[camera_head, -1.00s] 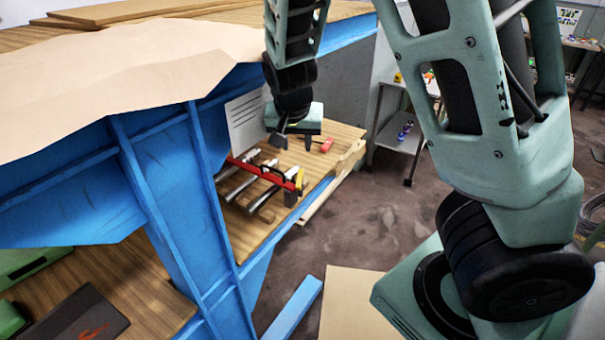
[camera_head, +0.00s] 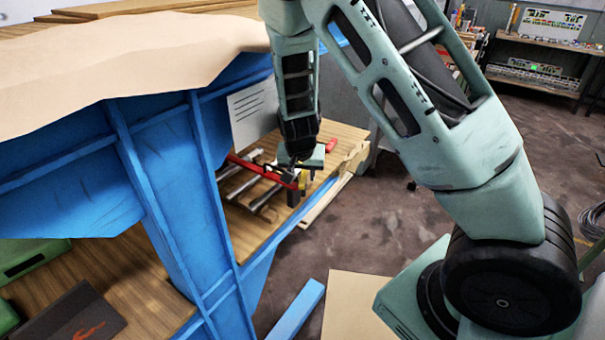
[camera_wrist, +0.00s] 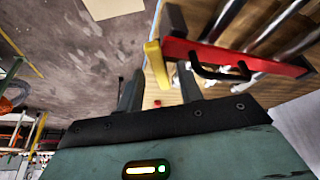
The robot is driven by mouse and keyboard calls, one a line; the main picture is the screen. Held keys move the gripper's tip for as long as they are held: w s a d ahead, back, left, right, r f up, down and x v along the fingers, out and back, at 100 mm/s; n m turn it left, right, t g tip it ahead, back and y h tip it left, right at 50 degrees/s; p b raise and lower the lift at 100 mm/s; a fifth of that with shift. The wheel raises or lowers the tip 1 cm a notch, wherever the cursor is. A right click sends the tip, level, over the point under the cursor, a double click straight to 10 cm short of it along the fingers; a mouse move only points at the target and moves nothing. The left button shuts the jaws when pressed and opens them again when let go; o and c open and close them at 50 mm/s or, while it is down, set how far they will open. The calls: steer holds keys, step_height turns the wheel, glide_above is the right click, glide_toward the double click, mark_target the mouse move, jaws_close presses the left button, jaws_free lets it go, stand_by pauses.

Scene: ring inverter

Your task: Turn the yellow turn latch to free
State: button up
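The yellow turn latch (camera_wrist: 157,64) sits at the end of a red bar (camera_wrist: 222,57) in the wrist view. It also shows small in the head view (camera_head: 303,181), just under my gripper. My gripper (camera_wrist: 160,72) is open, with one dark finger on each side of the latch in the picture. Gaps show between latch and fingers; I cannot tell how deep the latch lies between them. In the head view my gripper (camera_head: 298,170) is over the bar's near right end, its fingers partly hidden.
The red bar has a black handle (camera_wrist: 220,72) and lies across several metal rods (camera_head: 238,184) on the wooden shelf (camera_head: 252,232). A red object (camera_head: 331,145) lies behind. A blue upright (camera_head: 165,215) stands left of the shelf; open floor (camera_head: 375,225) lies to the right.

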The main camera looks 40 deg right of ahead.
jaws_close()
steer(key=shift+d+f+n+b, duration=0.15)
steer(key=shift+n+b, duration=0.15)
steer(key=shift+b, duration=0.3)
steer(key=n+b, duration=0.1)
steer(key=b, duration=0.2)
steer(key=shift+s+d+f+n+t+y, duration=0.15)
steer(key=shift+d+n+t+y, duration=0.1)
steer(key=shift+n+t+y, duration=0.15)
steer(key=shift+s+d+r+n+y+b, duration=0.1)
steer(key=shift+d+n+y+b, duration=0.4)
steer(key=shift+n, duration=1.15)
steer(key=shift+d+r+n+y+b, duration=0.25)
steer(key=shift+n+y, duration=0.5)
steer(key=shift+n, duration=0.95)
steer(key=shift+s+d+n+y+b, duration=0.15)
steer(key=shift+d+n+y, duration=0.4)
steer(key=shift+n, duration=1.1)
steer(key=shift+w+a, duration=0.1)
